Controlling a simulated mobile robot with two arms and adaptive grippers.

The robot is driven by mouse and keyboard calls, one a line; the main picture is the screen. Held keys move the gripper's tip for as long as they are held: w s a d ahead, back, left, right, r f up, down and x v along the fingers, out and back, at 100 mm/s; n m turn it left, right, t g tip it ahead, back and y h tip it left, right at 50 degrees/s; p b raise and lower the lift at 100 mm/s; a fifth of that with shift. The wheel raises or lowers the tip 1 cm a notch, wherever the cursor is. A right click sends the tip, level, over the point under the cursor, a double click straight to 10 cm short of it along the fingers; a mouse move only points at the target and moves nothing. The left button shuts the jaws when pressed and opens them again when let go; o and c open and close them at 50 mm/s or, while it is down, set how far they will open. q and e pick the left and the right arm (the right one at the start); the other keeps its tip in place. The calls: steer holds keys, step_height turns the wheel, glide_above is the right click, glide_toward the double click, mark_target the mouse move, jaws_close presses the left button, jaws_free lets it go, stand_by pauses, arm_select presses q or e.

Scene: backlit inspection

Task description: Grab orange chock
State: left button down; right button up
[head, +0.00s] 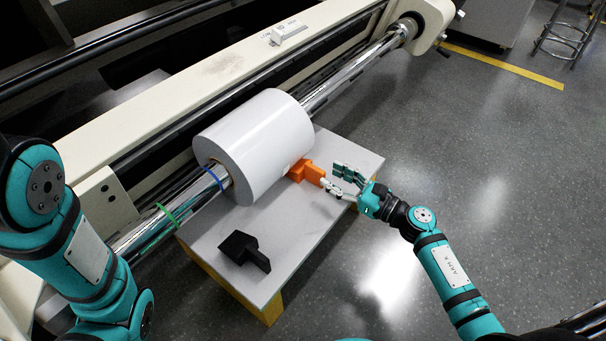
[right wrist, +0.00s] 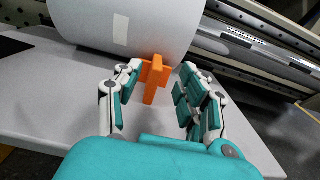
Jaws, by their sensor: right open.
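The orange chock (head: 306,171) sits on the grey tabletop at the right side of the large white roll (head: 255,145), close against it. It also shows in the right wrist view (right wrist: 154,78), with its handle pointing toward my right gripper. My right gripper (head: 332,183) is open, with its fingers on either side of the chock's handle; the left finger is nearer to it and a gap shows on the right. Whether a finger touches it I cannot tell. My left arm shows at the left of the head view, but its gripper is not in view.
A black chock (head: 244,251) lies on the front part of the table (head: 300,250). The roll is on a shiny shaft (head: 340,80) along a cream machine. Blue and green bands ring the shaft. Open floor lies to the right.

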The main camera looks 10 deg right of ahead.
mark_target(324, 174)
steer(key=b+x, duration=0.2)
steer(key=x, duration=0.3)
steer(key=shift+s+a+f+b, duration=0.1)
steer(key=shift+f+b, duration=0.1)
steer(key=shift+b, duration=0.1)
steer(key=shift+w+a+r, duration=0.1)
steer(key=shift+w+a, duration=0.1)
steer(key=shift+w, duration=0.05)
steer(key=shift+c, duration=0.2)
jaws_close()
